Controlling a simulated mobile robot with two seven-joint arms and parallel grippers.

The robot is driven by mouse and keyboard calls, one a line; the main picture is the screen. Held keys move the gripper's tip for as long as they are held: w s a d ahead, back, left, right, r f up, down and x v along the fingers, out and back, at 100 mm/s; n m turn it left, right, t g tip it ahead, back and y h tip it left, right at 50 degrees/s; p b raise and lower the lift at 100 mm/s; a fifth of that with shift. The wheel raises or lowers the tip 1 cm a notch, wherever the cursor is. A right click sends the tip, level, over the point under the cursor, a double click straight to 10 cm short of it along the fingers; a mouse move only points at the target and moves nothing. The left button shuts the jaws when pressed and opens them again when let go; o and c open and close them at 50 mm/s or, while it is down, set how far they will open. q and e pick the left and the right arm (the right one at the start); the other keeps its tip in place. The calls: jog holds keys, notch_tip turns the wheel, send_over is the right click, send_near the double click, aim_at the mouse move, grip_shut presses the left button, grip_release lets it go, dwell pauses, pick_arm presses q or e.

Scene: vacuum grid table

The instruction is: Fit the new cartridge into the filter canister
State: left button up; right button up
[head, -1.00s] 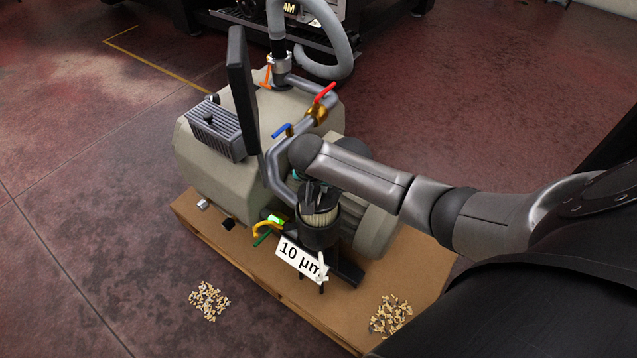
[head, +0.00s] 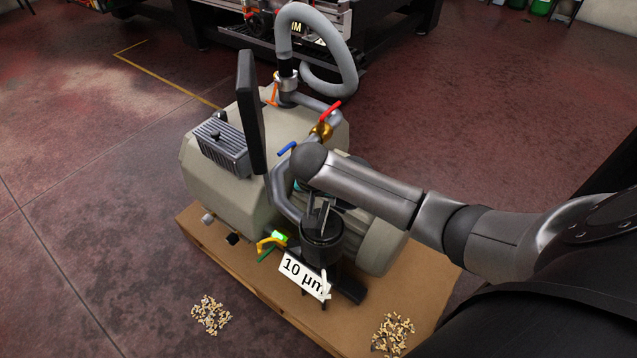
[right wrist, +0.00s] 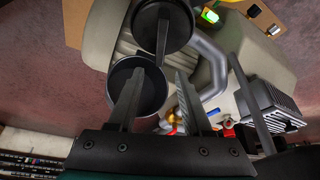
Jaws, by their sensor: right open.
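The dark filter canister (head: 322,252) stands upright at the front of the pump, with a white "10 µm" label (head: 303,278) at its side. My right gripper (head: 322,208) is just above its mouth, pointing down; its fingers overlap dark upright parts there. The pale pleated cartridge cannot be made out now; the canister wall and dark parts hide its place. My left gripper is out of view.
The beige pump (head: 215,178) sits on a wooden pallet (head: 400,290). A tall dark panel (head: 250,105), grey pipe (head: 280,195), red-handled valve (head: 331,110) and grey hose (head: 345,60) crowd the canister. Debris piles lie at the front (head: 211,315) and (head: 393,334).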

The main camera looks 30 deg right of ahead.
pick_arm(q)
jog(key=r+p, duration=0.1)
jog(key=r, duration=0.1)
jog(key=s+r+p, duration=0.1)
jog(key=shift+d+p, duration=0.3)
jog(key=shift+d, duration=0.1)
pick_arm(e)
jog(key=v, duration=0.8)
jog(key=shift+r, duration=0.2)
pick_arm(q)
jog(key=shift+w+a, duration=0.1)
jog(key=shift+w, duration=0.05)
pick_arm(e)
jog(key=shift+a, duration=0.1)
